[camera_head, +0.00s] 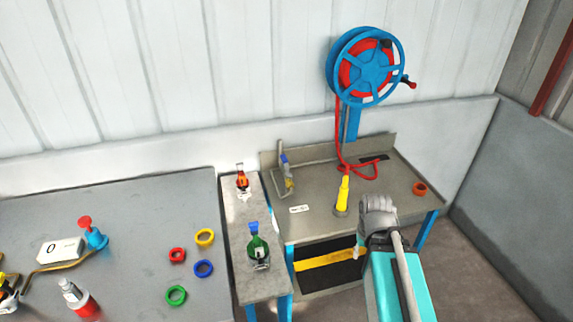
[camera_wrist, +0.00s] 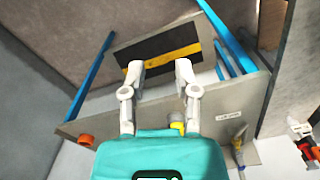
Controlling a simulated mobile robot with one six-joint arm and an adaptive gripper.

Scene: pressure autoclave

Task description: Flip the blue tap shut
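The tap with a blue handle (camera_head: 284,158) stands on a grey pipe at the back left of the metal bench (camera_head: 320,215). Its handle looks roughly upright, along the pipe. In the wrist view the tap's grey pipe (camera_wrist: 238,147) shows at the lower right, small and partly out of clear detail. My gripper (camera_head: 360,247) is in front of the bench, to the right of and well apart from the tap. In the wrist view its two fingers (camera_wrist: 159,70) are spread with nothing between them.
A yellow nozzle (camera_head: 342,192) on a red hose stands on the bench between the tap and my gripper. A blue hose reel (camera_head: 368,65) hangs above.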

